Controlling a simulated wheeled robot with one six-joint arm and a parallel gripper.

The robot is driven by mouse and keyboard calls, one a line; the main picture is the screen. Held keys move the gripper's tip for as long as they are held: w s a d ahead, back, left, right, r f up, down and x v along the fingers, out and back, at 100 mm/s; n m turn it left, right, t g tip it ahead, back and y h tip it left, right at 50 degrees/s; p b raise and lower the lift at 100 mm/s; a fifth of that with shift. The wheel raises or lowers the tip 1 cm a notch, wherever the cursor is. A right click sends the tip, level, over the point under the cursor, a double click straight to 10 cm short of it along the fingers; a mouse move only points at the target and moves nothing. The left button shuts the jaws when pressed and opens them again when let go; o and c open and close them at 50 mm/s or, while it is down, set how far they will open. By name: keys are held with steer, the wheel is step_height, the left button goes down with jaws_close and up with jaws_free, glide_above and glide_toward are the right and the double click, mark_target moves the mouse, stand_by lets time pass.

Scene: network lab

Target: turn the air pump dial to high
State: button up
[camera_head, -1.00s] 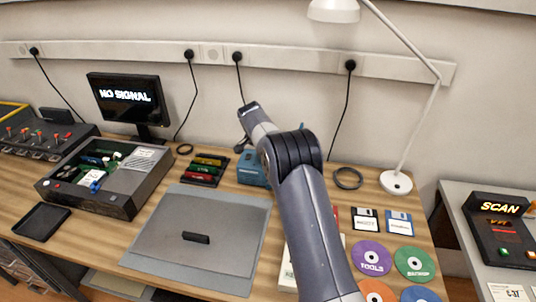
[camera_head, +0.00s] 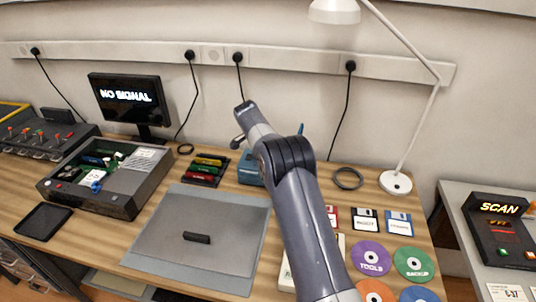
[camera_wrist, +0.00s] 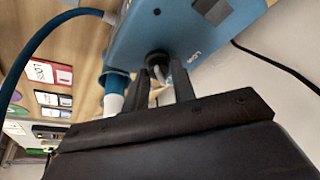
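The blue air pump (camera_head: 249,168) stands at the back of the wooden bench, partly hidden behind my arm. In the wrist view the pump (camera_wrist: 190,25) fills the top, with the label "Low" on its face. A dark round dial (camera_wrist: 157,60) sits on that face beside the label. My gripper (camera_wrist: 160,72) has its two black fingers apart, their tips close to the dial on either side. I cannot tell whether they touch it. A pale part shows between the fingers. In the head view my gripper is mostly hidden by the arm.
A blue hose (camera_wrist: 22,62) and a blue-and-white nozzle (camera_wrist: 114,92) lie close beside the fingers. On the bench are an open case (camera_head: 105,175), a grey mat (camera_head: 200,250), discs, floppy disks and a lamp (camera_head: 396,182). The wall (camera_wrist: 260,45) is near the pump.

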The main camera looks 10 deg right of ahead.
steer(key=o, duration=0.5)
steer(key=shift+c, duration=0.2)
steer(key=v, duration=1)
steer(key=shift+a+r+b, duration=0.15)
steer(key=shift+r+b, duration=0.2)
steer(key=shift+b, duration=0.05)
steer(key=shift+f, duration=0.15)
steer(key=x, duration=1)
steer(key=shift+p, duration=0.4)
steer(key=shift+f, duration=0.3)
steer(key=shift+n, duration=0.3)
steer(key=shift+r, duration=0.1)
